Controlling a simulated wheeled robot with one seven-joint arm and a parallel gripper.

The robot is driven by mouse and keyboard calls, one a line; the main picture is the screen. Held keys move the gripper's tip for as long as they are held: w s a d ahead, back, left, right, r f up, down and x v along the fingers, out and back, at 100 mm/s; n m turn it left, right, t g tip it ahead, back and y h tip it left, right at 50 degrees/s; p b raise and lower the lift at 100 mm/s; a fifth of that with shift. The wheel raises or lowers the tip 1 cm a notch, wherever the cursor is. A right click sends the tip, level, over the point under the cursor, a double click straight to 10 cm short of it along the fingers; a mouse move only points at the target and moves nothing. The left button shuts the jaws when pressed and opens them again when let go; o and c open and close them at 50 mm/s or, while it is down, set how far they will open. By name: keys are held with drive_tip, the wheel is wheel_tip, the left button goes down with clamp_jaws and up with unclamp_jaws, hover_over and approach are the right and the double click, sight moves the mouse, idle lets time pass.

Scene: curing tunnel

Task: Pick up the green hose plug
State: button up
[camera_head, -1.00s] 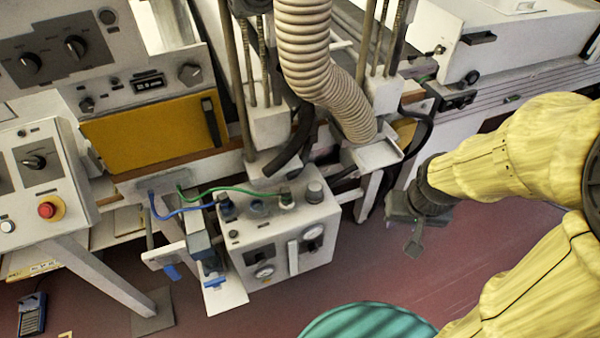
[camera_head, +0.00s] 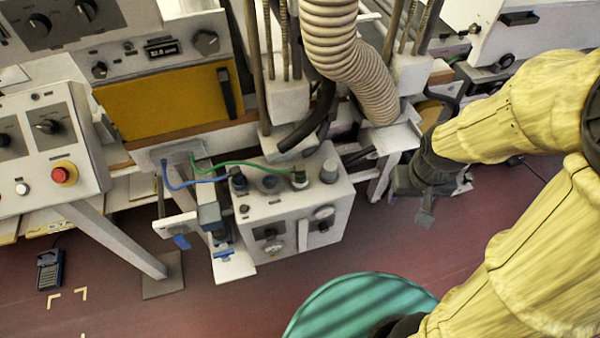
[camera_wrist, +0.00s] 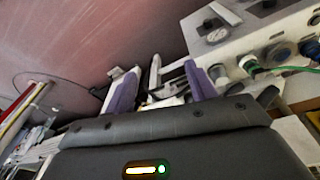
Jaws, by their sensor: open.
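The green hose plug (camera_head: 299,179) stands upright on top of a white control box (camera_head: 290,236), at the end of a thin green hose. In the wrist view the plug (camera_wrist: 248,64) shows with a pale collar at the right, outside the space between my fingers. My gripper (camera_head: 426,210) is to the right of the box in the head view, apart from the plug. In the wrist view my gripper (camera_wrist: 160,86) has its two purple fingers spread, with nothing held between them.
A blue hose plug (camera_head: 238,181) sits left of the green one on the box. A ribbed duct (camera_head: 345,60) hangs down behind the box. A small blue-and-white fixture (camera_head: 218,225) stands at its left front. A teal round object (camera_head: 355,305) lies in front; red floor is open around it.

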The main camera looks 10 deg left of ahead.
drive_tip(key=w+a+f+n+g+h, duration=0.1)
drive_tip(key=a+f+n+h, duration=0.2)
drive_tip(key=a+f+n, duration=0.4)
drive_tip(key=n+t+h+b, duration=0.2)
drive_tip(key=n+t, duration=1)
drive_tip(key=n, duration=1)
approach(296, 175)
drive_tip(key=v, duration=0.3)
drive_tip(key=shift+d+r, duration=0.1)
drive_tip(key=shift+r, duration=0.2)
drive_tip(key=x, duration=0.8)
drive_tip(key=p+x, duration=0.1)
drive_tip(key=x, duration=0.3)
drive_tip(key=shift+f, duration=0.3)
